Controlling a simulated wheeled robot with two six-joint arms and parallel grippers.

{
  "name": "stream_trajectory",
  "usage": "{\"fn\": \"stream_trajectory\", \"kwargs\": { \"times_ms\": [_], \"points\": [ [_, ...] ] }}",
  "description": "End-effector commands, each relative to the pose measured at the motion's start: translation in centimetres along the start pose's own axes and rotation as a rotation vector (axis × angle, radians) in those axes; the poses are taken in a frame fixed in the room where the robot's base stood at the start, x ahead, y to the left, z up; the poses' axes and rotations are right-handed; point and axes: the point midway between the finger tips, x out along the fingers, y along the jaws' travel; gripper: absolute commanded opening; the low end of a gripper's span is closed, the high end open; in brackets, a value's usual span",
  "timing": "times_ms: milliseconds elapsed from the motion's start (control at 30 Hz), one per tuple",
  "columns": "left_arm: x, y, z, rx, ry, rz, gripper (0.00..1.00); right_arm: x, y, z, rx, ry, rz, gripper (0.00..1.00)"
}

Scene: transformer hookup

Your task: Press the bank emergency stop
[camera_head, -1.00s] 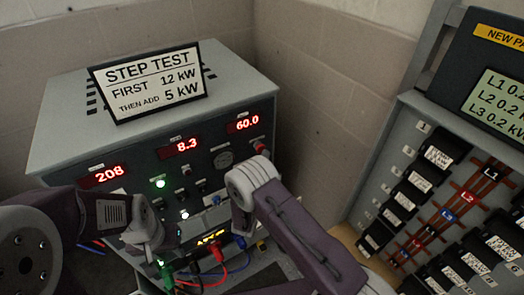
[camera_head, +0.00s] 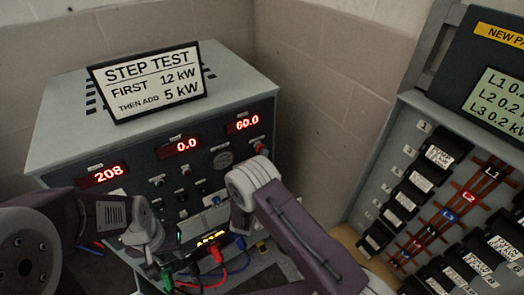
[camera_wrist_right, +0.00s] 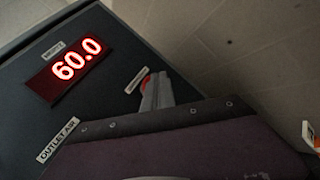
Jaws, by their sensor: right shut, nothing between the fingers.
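The load bank (camera_head: 60,135) is a grey box with a dark front panel. The red emergency stop button (camera_head: 260,147) is at the panel's right side, below the 60.0 display. In the right wrist view the red button (camera_wrist_right: 146,82) is partly covered by my right gripper (camera_wrist_right: 155,92). Its grey fingers are shut and empty, with their tips at the button, seemingly touching it. In the head view my right wrist hides most of those fingers. My left gripper (camera_head: 150,262) is low at the panel's left side, near the cable plugs; its jaw opening is not clear.
The displays read 208, 0.0 and 60.0. Coloured cables (camera_head: 215,270) plug in at the panel's bottom. A STEP TEST sign (camera_head: 150,80) stands on top. A breaker panel (camera_head: 420,115) stands at the right. A block wall (camera_head: 310,130) is behind.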

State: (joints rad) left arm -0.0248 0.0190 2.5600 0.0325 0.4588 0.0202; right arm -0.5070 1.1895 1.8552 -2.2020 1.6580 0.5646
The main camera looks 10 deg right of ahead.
Motion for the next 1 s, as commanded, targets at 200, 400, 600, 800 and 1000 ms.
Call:
{"fn": "stream_trajectory", "kwargs": {
  "times_ms": [200,400,600,800,1000],
  "points": [
    [-0.4,0.0,0.0,0.0,0.0,0.0,0.36,-0.8,-0.5,0.6,-0.001,0.001,0.0,0.0],
    [-0.4,0.0,0.0,0.0,0.0,0.0,0.36,-1.2,-0.9,0.9,0.0,-0.001,0.0,0.0],
    [-0.6,0.0,-0.1,0.0,0.0,0.0,0.36,-1.5,-1.0,1.1,-0.001,0.0,0.0,0.0],
    [-1.2,0.0,-0.1,0.0,0.0,0.0,0.36,-3.1,-2.2,2.4,-0.003,0.002,-0.001,0.0],
    [-1.6,0.0,-0.2,0.0,0.0,0.0,0.36,-4.8,-3.5,3.5,-0.002,0.002,-0.001,0.0]
  ]
}}
